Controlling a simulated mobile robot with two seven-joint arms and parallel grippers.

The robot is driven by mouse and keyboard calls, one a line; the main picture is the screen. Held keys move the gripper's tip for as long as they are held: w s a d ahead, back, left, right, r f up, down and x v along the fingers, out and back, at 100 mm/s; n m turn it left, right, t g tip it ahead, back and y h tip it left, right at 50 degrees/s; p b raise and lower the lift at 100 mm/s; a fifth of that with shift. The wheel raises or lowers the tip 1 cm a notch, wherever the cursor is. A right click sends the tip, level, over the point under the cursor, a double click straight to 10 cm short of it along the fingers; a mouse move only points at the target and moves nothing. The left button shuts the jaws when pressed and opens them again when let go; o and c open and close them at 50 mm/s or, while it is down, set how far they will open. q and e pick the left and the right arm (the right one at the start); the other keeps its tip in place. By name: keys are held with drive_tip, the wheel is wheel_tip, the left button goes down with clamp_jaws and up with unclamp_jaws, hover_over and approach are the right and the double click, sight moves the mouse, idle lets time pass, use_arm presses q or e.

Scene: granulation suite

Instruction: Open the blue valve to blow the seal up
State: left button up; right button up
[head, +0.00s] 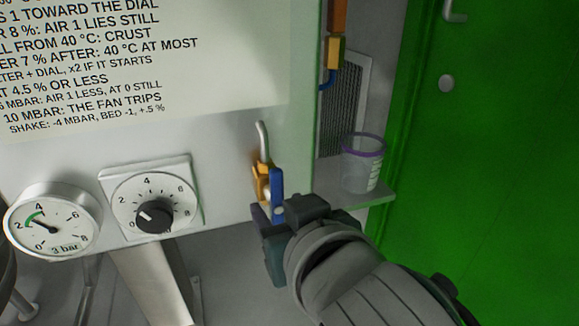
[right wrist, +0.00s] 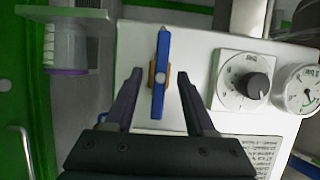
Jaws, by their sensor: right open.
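The blue valve has a flat blue lever (head: 277,193) on a brass-coloured body (head: 262,183) at the lower right of the pale panel. The lever stands upright in the head view, roughly in line with the pipe. In the right wrist view the lever (right wrist: 158,100) runs up and down the picture. My right gripper (right wrist: 159,77) is open, its fingers on either side of the lever with gaps showing. In the head view my right gripper (head: 277,218) covers the lever's lower end. My left gripper is not in view.
A black-knobbed dial (head: 154,215) and a round pressure gauge (head: 53,222) sit left of the valve. A clear purple-rimmed cup (head: 363,163) stands on a small shelf (head: 376,192) to the right. A printed sheet (head: 215,60) covers the panel above. A green door (head: 490,150) stands far right.

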drive_tip(key=p+v, duration=0.3)
drive_tip(key=v, duration=0.5)
drive_tip(key=shift+s+r, duration=0.1)
drive_tip(key=shift+r, duration=0.05)
drive_tip(key=s+d+r+m+g+h+p, duration=0.1)
drive_tip(key=s+d+r+g+p, duration=0.2)
drive_tip(key=s+d+r+p, duration=0.55)
drive_tip(key=s+d+r+g+h+p, duration=0.2)
drive_tip(key=s+d+r+g+p, duration=0.1)
drive_tip(key=r+p, duration=0.9)
drive_tip(key=s+d+r+m+g+h+p, duration=0.1)
drive_tip(key=s+d+r+g+p, duration=0.3)
drive_tip(key=r+p, duration=0.6)
drive_tip(key=w+r+p+v, duration=0.1)
drive_tip(key=w+p+v, duration=0.2)
drive_tip(key=p+v, duration=1.4)
drive_tip(key=w+p+v, duration=0.4)
drive_tip(key=p+v, duration=1.3)
drive_tip(key=p, duration=0.3)
drive_tip(key=shift+s+d+r+t+p, duration=0.15)
drive_tip(key=shift+d+r+t+p, duration=0.15)
drive_tip(key=shift+r, duration=0.45)
drive_tip(key=shift+f, duration=0.1)
drive_tip(key=shift+a, duration=0.1)
